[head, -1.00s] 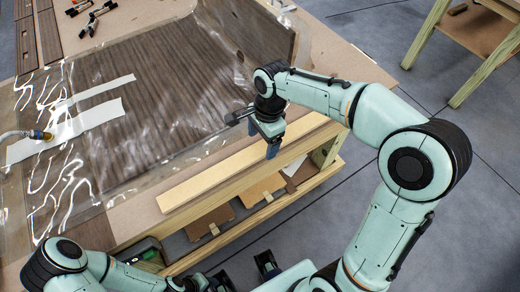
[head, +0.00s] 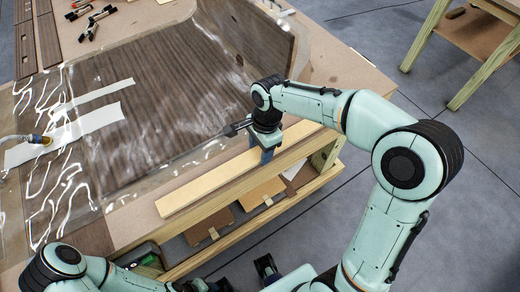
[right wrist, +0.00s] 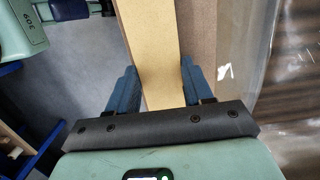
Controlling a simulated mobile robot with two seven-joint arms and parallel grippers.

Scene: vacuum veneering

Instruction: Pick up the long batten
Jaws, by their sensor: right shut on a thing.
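The long batten (head: 205,187) is a pale, straight wooden strip. It lies along the near edge of the workbench in the head view, with its left end free. My right gripper (head: 266,154) is over the batten, right of its middle, and shut on it. In the right wrist view, the blue fingers (right wrist: 158,88) stand on either side of the batten (right wrist: 150,45). I see no clear gap under the batten. Part of my left arm shows at the bottom left of the head view; its gripper (head: 240,275) is at the bottom edge, partly cut off.
A clear vacuum bag over a dark veneered panel (head: 160,95) covers much of the workbench (head: 125,222) behind the batten. Clamps (head: 95,22) lie at the far left. A shelf with brown boards (head: 212,222) is below the bench top. Another wooden table (head: 480,32) stands far right.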

